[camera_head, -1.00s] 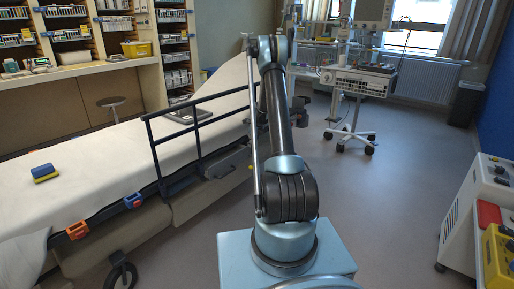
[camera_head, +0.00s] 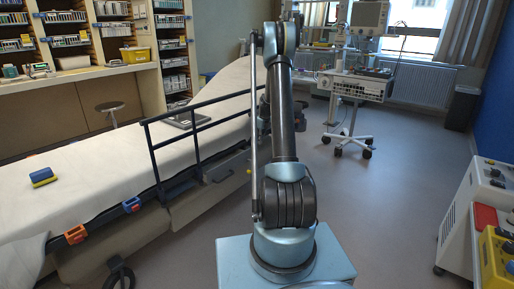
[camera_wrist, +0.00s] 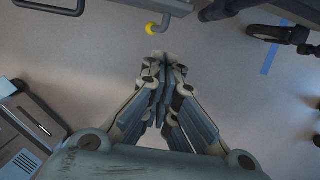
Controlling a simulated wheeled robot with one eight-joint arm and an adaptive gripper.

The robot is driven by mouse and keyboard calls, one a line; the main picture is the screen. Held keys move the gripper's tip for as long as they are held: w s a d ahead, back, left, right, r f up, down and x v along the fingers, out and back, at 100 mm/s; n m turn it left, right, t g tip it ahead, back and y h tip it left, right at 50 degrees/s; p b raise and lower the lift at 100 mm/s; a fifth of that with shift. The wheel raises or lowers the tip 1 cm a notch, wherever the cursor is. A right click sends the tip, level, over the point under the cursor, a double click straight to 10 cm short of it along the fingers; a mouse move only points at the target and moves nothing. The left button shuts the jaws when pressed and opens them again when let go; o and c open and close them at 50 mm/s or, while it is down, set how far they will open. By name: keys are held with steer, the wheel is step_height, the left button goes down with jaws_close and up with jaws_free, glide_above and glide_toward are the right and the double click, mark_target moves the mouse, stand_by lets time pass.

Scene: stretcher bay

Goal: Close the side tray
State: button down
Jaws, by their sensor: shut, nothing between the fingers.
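The stretcher (camera_head: 90,185) runs along the left of the head view. Its lower side has a pale panel (camera_head: 195,203) with a dark handle (camera_head: 222,172), which appears to be the side tray. I cannot tell how far it stands out. A dark handle bar (camera_wrist: 50,7) shows at the top left of the wrist view. My gripper (camera_wrist: 165,60) is shut and empty in the wrist view, over the floor and below a bent metal rod with a yellow knob (camera_wrist: 152,28). The gripper is hidden in the head view.
A dark blue side rail (camera_head: 190,145) stands on the stretcher. A wheeled equipment cart (camera_head: 355,86) stands at the back, and a white cabinet (camera_head: 460,215) at the right. Stretcher wheels (camera_wrist: 275,32) show in the wrist view. The floor between is clear.

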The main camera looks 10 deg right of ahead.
steer(key=s+a+t+y, duration=0.1)
steer(key=s+a, duration=0.7)
steer(key=s, duration=0.2)
steer(key=shift+w+a+f, duration=0.8)
steer(key=shift+w+f, duration=0.25)
steer(key=shift+f, duration=0.45)
steer(key=shift+w+a+f, duration=0.75)
steer(key=shift+w+f, duration=0.35)
steer(key=shift+f, duration=0.4)
steer(key=shift+w+a+f, duration=0.8)
steer(key=shift+w+f, duration=0.25)
steer(key=shift+f, duration=0.45)
steer(key=shift+w+a, duration=0.85)
steer(key=shift+w, duration=0.2)
steer(key=shift+w+a, duration=0.85)
steer(key=shift+w, duration=0.15)
